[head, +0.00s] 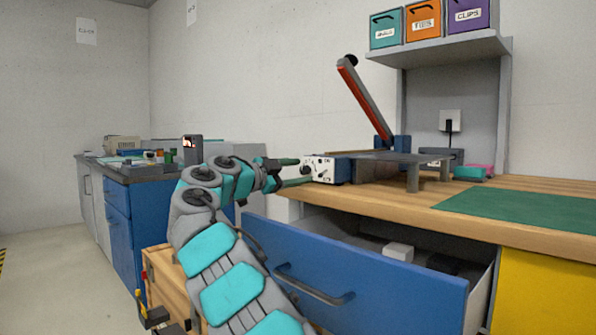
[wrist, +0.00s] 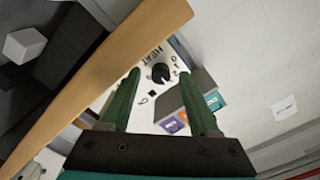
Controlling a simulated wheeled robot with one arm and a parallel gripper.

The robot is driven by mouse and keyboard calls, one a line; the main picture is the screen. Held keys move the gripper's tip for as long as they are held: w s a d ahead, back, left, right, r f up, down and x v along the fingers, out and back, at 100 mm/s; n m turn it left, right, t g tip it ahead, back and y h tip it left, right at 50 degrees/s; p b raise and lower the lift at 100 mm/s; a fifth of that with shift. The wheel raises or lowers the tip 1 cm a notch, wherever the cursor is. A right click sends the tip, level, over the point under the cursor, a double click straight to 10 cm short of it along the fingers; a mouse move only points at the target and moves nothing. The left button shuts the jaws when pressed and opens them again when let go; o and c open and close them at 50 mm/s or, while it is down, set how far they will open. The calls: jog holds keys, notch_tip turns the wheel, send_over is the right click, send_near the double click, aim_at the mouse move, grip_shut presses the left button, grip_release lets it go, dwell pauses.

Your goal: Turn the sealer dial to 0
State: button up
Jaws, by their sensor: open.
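The sealer (head: 343,170) stands on the wooden bench, with a blue side, a raised red lever arm and a white control panel (head: 321,164) facing my gripper. In the wrist view the panel carries the word HEAT and a round black dial (wrist: 160,73) with a light mark. The numbers around it are too small to read surely. My gripper (head: 298,170) is open, its two green fingers pointing at the panel. In the wrist view the fingertips (wrist: 159,75) appear on either side of the dial; I cannot tell whether they reach around it. In the head view the fingers partly hide the dial.
The wooden bench edge (wrist: 100,85) runs close beside the fingers. Below it a blue drawer (head: 350,268) stands open with a white block (head: 398,251) inside. A shelf with labelled bins (head: 423,20) is above. A blue cabinet (head: 130,220) stands left.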

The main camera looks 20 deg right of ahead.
jog(key=shift+w+d, duration=0.1)
jog(key=shift+d, duration=0.15)
jog(key=shift+c, duration=0.4)
grip_shut()
